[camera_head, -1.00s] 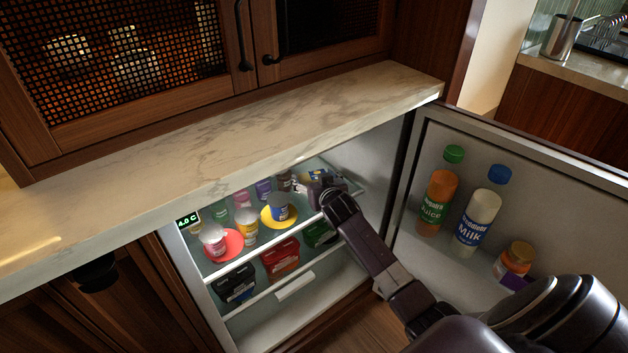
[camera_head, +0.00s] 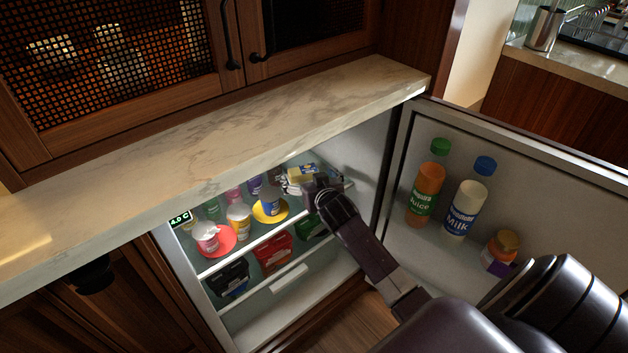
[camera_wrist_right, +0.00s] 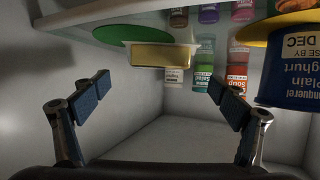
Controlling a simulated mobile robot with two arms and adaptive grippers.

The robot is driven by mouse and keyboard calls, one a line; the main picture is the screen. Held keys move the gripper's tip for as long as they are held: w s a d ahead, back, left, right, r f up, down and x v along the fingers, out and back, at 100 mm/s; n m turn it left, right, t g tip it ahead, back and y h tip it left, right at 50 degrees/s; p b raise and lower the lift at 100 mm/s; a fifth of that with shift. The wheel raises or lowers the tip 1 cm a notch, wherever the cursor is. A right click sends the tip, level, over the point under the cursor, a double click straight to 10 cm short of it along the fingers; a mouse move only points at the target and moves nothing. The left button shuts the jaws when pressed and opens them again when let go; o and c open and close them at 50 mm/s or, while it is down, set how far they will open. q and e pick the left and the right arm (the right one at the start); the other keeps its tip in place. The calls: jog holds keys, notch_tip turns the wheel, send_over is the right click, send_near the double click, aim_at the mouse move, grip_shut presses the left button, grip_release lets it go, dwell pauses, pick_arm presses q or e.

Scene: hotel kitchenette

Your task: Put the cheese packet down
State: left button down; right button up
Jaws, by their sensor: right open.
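The cheese packet, a small yellow block (camera_head: 301,174), shows at the back right of the fridge's upper shelf in the head view. In the right wrist view its gold face (camera_wrist_right: 163,56) is in front of a green disc (camera_wrist_right: 133,34) and overlaps it. My right gripper (camera_head: 311,188) is in the fridge at the right end of that shelf, close to the packet. In the right wrist view its fingers (camera_wrist_right: 160,86) are spread wide, with the packet beyond and between them, apart from both. My left gripper is not in view.
A blue yoghurt tub (camera_wrist_right: 291,78) stands close to the right finger, on a yellow disc (camera_head: 264,218). A red disc (camera_head: 228,241) with a tub is further left. The open door (camera_head: 395,225) holds bottles.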

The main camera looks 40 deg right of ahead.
jog(key=p+v, duration=0.2)
jog(key=v, duration=0.5)
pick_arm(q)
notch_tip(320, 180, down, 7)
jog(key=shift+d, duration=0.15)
pick_arm(e)
jog(key=s+a+f+n+g+y, duration=0.1)
jog(key=s+a+f+n+g, duration=0.1)
jog(key=s+a+f, duration=0.4)
jog(key=s+a+f+n+g+y, duration=0.1)
jog(key=s+a+f+g, duration=0.3)
jog(key=s, duration=1)
jog(key=s+a+f+n+g+y, duration=0.2)
jog(key=s+a+f+g, duration=0.2)
jog(key=s+a+f, duration=0.5)
notch_tip(320, 180, down, 3)
jog(key=shift+s+r+n, duration=0.2)
jog(key=shift+s+n, duration=0.1)
jog(key=shift+s, duration=0.5)
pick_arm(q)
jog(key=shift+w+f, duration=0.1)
